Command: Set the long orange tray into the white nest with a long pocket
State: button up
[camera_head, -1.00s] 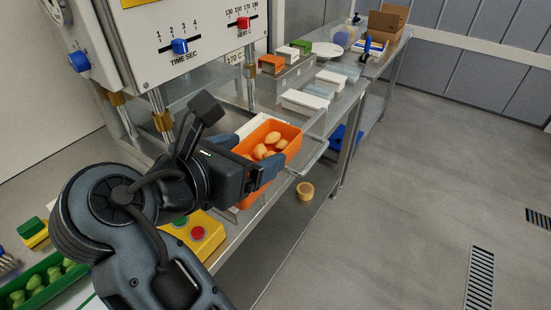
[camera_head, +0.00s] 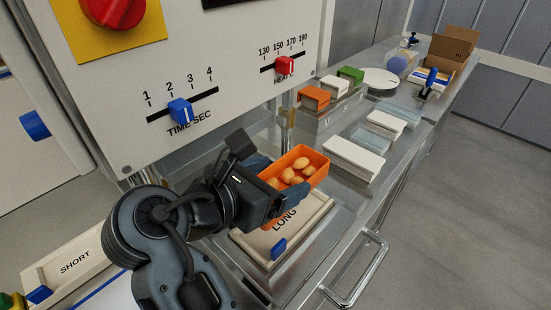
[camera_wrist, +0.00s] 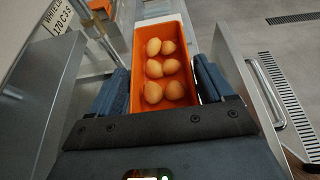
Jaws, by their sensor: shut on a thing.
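My gripper (camera_head: 279,181) is shut on the tray, with a blue finger on each side. The tray also shows in the wrist view (camera_wrist: 187,40), extending away from my gripper (camera_wrist: 164,84). The white nest marked LONG (camera_head: 262,247) lies below and in front of the tray in the head view. The tray overlaps its far part, and the tray's underside is hidden. I cannot tell how high it is above the nest.
The press (camera_head: 225,60) with its sliders stands close behind. A nest marked SHORT (camera_head: 92,258) is at the left. A metal handle (camera_head: 360,270) sticks out at the front. White blocks (camera_head: 355,158) and small coloured boxes (camera_head: 314,97) stand farther right.

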jog(key=shift+w+f, duration=0.2)
jog(key=shift+f, duration=0.3)
jog(key=shift+w+f, duration=0.15)
jog(key=shift+f, duration=0.3)
jog(key=shift+f, duration=0.1)
send_over(275, 228)
jog(key=shift+w+d+f, duration=0.1)
jog(key=shift+f, duration=2.05)
jog(key=shift+f, duration=1.25)
jog(key=o, duration=1.1)
jog(key=shift+b+v, duration=0.45)
jog(key=shift+v, duration=3.45)
